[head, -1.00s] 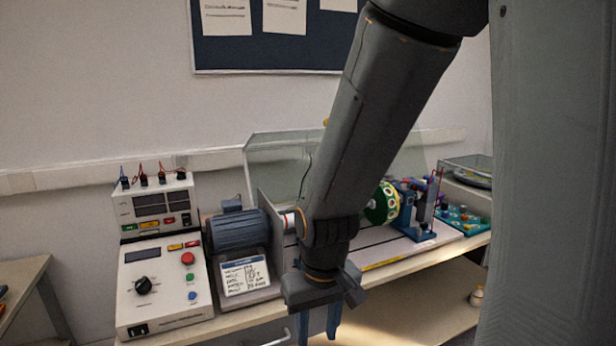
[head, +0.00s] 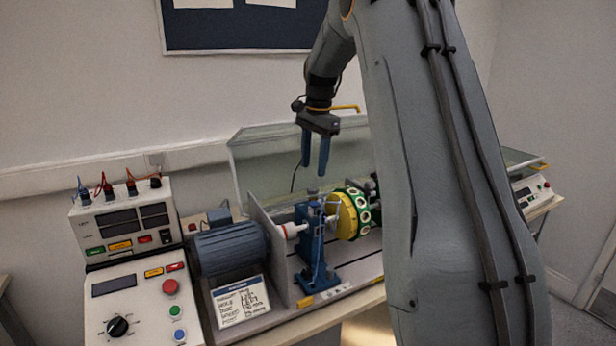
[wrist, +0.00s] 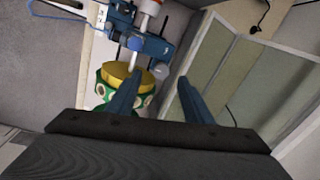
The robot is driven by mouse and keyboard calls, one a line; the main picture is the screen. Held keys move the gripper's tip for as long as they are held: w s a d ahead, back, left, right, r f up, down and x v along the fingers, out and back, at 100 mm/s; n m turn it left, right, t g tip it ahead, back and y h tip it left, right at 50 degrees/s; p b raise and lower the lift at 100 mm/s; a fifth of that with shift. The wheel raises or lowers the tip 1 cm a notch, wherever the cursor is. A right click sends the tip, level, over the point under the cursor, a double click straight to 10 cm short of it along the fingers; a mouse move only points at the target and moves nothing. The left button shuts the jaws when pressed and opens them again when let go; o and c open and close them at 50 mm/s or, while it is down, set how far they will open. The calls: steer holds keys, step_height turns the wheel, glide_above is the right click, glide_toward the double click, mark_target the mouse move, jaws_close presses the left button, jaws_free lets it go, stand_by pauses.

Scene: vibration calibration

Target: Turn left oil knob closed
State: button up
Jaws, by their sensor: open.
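The left oil knob (head: 312,191) is a small grey cap on top of the left blue bearing stand (head: 311,235). It appears as a small grey piece in the wrist view (wrist: 160,70), between the fingertips in the picture. Its turn position is too small to tell. My gripper (head: 314,169) is open and empty, with its blue fingers pointing down just above the knob, apart from it. In the wrist view, the fingers (wrist: 160,80) are spread on either side of the knob, and the blue stand (wrist: 125,32) lies beyond them.
A yellow and green disc (head: 347,215) stands right of the blue stand. A grey motor (head: 231,249) and upright plate (head: 266,240) stand to its left. A clear raised cover (head: 262,160) is behind. A control box (head: 138,310) is at the left. My arm hides the rig's right part.

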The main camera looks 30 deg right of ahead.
mark_target(313, 189)
steer(key=shift+w+d+r, duration=0.1)
steer(key=shift+w+d, duration=0.1)
steer(key=shift+w, duration=0.15)
steer(key=shift+f, duration=0.3)
steer(key=f, duration=0.2)
steer(key=f+p, duration=0.1)
steer(key=f, duration=0.1)
steer(key=f+p, duration=0.1)
steer(key=shift+w+d+f, duration=0.1)
steer(key=shift+w+f, duration=0.15)
steer(key=shift+f, duration=0.15)
steer(key=shift+w+f, duration=0.1)
steer(key=shift+f, duration=0.4)
steer(key=c, duration=1.1)
